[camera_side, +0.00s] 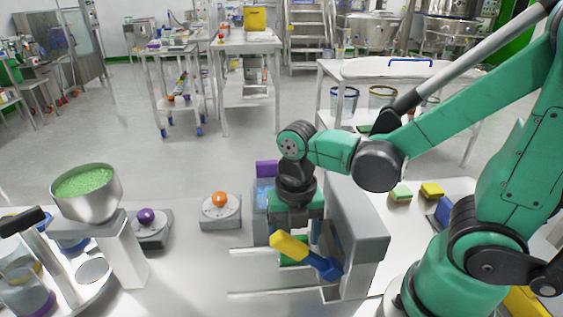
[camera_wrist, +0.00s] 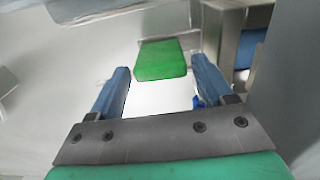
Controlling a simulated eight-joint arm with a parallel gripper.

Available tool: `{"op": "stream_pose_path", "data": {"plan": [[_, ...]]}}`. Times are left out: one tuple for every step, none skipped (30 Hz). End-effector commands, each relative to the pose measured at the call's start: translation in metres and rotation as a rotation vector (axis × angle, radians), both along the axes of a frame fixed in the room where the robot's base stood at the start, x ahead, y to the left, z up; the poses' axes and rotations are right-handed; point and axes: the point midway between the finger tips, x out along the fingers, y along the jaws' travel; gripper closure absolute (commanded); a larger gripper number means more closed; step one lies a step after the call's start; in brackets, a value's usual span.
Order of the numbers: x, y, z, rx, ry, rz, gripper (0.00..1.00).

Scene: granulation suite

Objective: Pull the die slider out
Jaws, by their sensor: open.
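A green block (camera_wrist: 160,60), which looks like the grip of the die slider, lies ahead between my fingertips in the wrist view. In the side view only part of the green block (camera_side: 292,252) shows, behind a yellow-and-blue lever. It is by the grey press frame (camera_side: 360,225), near two pale rails (camera_side: 255,293) that reach left. My gripper (camera_side: 296,232) points down over it, and in the wrist view its two blue fingers (camera_wrist: 158,68) are apart with nothing clamped. I cannot tell whether the fingers have reached the block's height. The slider's body is mostly hidden.
The yellow-and-blue lever (camera_side: 290,246) crosses in front of my gripper. The grey frame stands close on the right. To the left are a round dial with an orange knob (camera_side: 220,199), a purple knob (camera_side: 146,215) and a bowl of green granules (camera_side: 85,190). The tabletop along the rails is clear.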

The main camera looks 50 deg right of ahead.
Motion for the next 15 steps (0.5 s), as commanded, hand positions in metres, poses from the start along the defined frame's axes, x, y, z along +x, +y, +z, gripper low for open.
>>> {"op": "stream_pose_path", "data": {"plan": [[0.0, 0.0, -0.005, 0.0, 0.0, -0.001, 0.26], [0.001, 0.0, -0.008, 0.0, 0.0, -0.001, 0.26], [0.001, 0.0, -0.012, 0.0, 0.0, -0.001, 0.26], [0.001, 0.0, -0.015, 0.001, -0.001, -0.001, 0.26], [0.001, 0.0, -0.017, 0.001, -0.001, -0.002, 0.26], [0.001, 0.0, -0.02, 0.001, -0.001, -0.002, 0.26], [0.001, 0.0, -0.022, 0.001, -0.001, -0.002, 0.26], [0.001, 0.0, -0.024, 0.001, -0.001, -0.002, 0.26], [0.0, 0.0, -0.026, 0.001, -0.001, -0.002, 0.26], [0.0, 0.0, -0.027, 0.001, -0.001, -0.002, 0.26], [0.0, 0.0, -0.028, 0.001, -0.001, -0.002, 0.26], [0.0, 0.0, -0.029, 0.001, -0.001, -0.002, 0.26], [0.0, 0.0, -0.03, 0.001, -0.001, -0.002, 0.26], [0.0, 0.0, -0.03, 0.001, -0.001, -0.002, 0.26], [0.0, 0.0, -0.031, 0.001, -0.001, -0.002, 0.26]]}}
